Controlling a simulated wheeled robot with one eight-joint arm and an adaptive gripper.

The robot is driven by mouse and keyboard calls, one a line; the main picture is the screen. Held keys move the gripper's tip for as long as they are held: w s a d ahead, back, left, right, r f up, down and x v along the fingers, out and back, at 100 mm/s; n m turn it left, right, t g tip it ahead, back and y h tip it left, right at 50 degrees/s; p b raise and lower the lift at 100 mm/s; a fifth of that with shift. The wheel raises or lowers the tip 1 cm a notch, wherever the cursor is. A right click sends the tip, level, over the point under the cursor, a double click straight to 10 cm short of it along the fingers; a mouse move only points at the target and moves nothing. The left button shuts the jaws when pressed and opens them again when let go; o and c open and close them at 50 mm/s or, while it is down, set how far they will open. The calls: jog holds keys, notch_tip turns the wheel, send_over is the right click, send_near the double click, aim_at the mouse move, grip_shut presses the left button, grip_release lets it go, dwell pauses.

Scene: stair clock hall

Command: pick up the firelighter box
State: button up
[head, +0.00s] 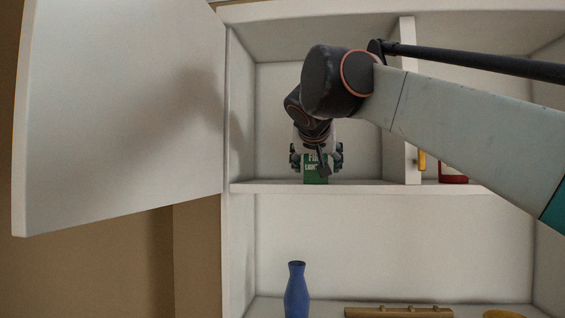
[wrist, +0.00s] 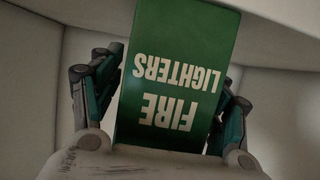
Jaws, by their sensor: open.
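The firelighter box (head: 313,176) is green with white lettering and stands on the upper shelf of the white cupboard, in the left compartment. In the wrist view the box (wrist: 178,75) fills the middle, its lettering upside down. My gripper (head: 316,158) is at the box, with one finger on each side of it. In the wrist view my gripper (wrist: 165,95) is open around the box. A gap shows beside the left finger; whether the right finger touches the box I cannot tell. My wrist hides the upper part of the box in the head view.
The cupboard door (head: 120,115) stands open at the left. An upright divider (head: 410,150) is right of the box, with a yellow thing (head: 421,160) and a red-and-white thing (head: 453,174) beyond. A blue vase (head: 297,290) and a wooden rack (head: 398,312) are below.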

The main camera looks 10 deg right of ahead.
jog(key=c, duration=1.3)
jog(key=shift+r, duration=0.1)
